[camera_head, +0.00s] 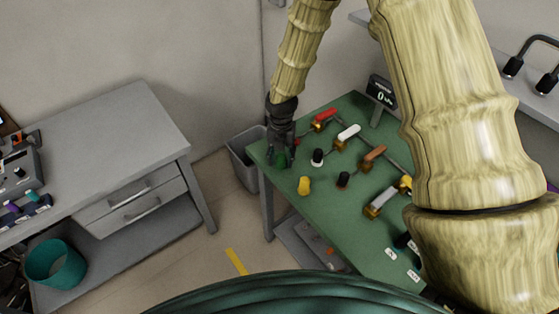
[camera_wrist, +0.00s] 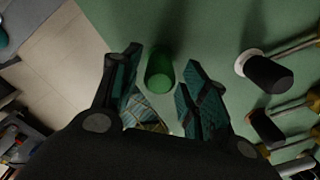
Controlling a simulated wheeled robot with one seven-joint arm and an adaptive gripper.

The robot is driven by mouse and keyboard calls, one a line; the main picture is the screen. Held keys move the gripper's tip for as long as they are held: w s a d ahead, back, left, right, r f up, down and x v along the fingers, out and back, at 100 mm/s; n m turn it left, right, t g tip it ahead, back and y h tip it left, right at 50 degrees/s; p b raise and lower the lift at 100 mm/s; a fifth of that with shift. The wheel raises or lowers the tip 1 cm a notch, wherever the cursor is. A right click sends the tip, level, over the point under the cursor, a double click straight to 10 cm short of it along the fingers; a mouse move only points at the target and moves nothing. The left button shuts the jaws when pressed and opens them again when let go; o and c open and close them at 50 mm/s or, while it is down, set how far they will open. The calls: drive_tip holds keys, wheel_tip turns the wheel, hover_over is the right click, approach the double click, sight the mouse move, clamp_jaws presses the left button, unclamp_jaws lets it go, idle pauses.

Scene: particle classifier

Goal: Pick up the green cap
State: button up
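The green cap (camera_wrist: 160,72) stands on the green table near its edge, seen in the wrist view between and just beyond the fingertips of my gripper (camera_wrist: 157,82). The two fingers are apart on either side of it, with a visible gap to the right finger; I cannot tell whether the left finger touches. In the head view my gripper (camera_head: 281,158) is low over the table's left corner, with the green cap (camera_head: 280,160) partly hidden by the fingers.
On the green table (camera_head: 330,212) are a yellow cap (camera_head: 304,185), a black-and-white cap (camera_head: 318,157), a dark cap (camera_head: 344,179), several valves with coloured handles and a small display (camera_head: 381,92). A grey bin (camera_head: 245,165) stands left of the table. A grey desk (camera_head: 100,140) is farther left.

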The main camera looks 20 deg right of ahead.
sight(281, 157)
drive_tip(key=c, duration=0.5)
drive_tip(key=shift+o, duration=0.2)
drive_tip(key=shift+r+b, duration=0.3)
drive_tip(key=shift+r, duration=0.2)
drive_tip(key=shift+c, duration=0.6)
drive_tip(key=shift+s+a+r+b, duration=0.15)
drive_tip(key=shift+r+b, duration=0.2)
drive_tip(key=shift+r, duration=0.25)
drive_tip(key=shift+s+r+b, duration=0.15)
drive_tip(key=shift+r+b, duration=0.2)
drive_tip(key=shift+r, duration=0.2)
drive_tip(key=s+a+r+b, duration=0.1)
drive_tip(key=s+a+b, duration=0.2)
drive_tip(key=s+a, duration=0.4)
drive_tip(key=s, duration=0.6)
drive_tip(key=shift+s+r+b, duration=0.35)
